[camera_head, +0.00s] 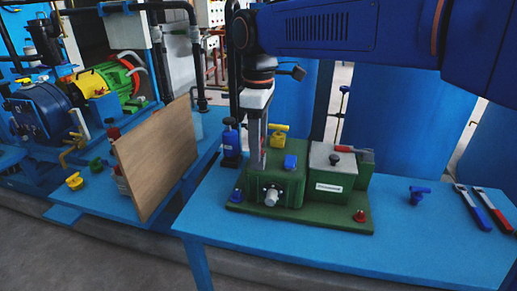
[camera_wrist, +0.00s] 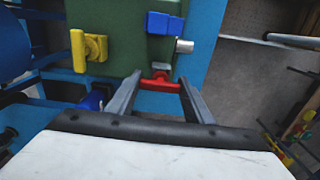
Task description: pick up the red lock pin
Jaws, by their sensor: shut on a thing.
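The red lock pin (camera_wrist: 160,84) shows in the wrist view as a red crossbar at the near side of a green box (camera_wrist: 120,45). My gripper (camera_wrist: 158,84) has its two fingers on either side of the crossbar and is shut on it. A small grey piece sits just above the pin against the box. In the head view, my gripper (camera_head: 257,168) points down at the left side of the green box (camera_head: 278,185). The pin is hidden there. I cannot tell whether it is still seated in the box.
The box has a yellow handle (camera_head: 279,134), a blue handle (camera_head: 290,162) and a silver knob (camera_head: 271,196). A wooden board (camera_head: 157,158) stands further left.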

